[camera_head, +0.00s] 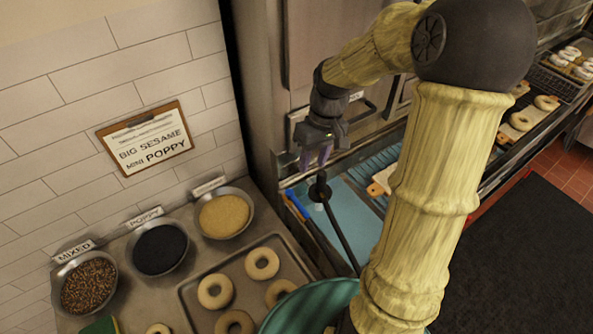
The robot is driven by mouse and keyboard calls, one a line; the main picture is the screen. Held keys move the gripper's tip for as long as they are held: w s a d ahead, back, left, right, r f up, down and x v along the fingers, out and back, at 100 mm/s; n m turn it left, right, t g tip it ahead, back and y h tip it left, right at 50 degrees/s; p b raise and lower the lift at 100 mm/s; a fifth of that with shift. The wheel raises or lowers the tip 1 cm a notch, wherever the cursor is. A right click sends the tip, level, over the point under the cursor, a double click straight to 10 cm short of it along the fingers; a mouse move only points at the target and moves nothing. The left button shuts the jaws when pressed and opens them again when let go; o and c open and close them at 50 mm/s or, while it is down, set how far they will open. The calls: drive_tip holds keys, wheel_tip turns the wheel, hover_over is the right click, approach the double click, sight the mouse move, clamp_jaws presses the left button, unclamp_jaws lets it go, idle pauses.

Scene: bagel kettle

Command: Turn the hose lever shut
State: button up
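My gripper (315,157) hangs at the end of my arm, in front of the grey metal unit. Its two purplish fingertips point down and look spread apart, with nothing seen between them. A small blue bar (297,204) lies along the left rim of the pale blue basin, below and left of my gripper; it may be the hose lever, but I cannot tell. A black round knob (320,189) on a long dark rod stands just below the fingertips, apparently not held. The hose itself I cannot make out; my arm covers part of the basin.
The pale blue basin (350,210) has boards at its right. A tray (187,291) of bagels and bowls of mixed (89,286), poppy (160,249) and sesame-like (224,216) topping fill the left counter. A teal bowl (305,312) stands in front. The dark floor mat (510,240) is clear.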

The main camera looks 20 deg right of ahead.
sight(300, 204)
drive_tip(key=shift+w+d+r, duration=0.15)
drive_tip(key=shift+w+r, duration=0.3)
drive_tip(key=shift+r, duration=0.35)
drive_tip(key=a+f, duration=0.1)
drive_tip(key=f, duration=0.4)
drive_tip(key=a+f+p, duration=0.1)
drive_tip(key=f, duration=0.5)
drive_tip(key=s+a+f+p, duration=0.1)
drive_tip(key=f, duration=0.5)
drive_tip(key=shift+a, duration=0.1)
clamp_jaws()
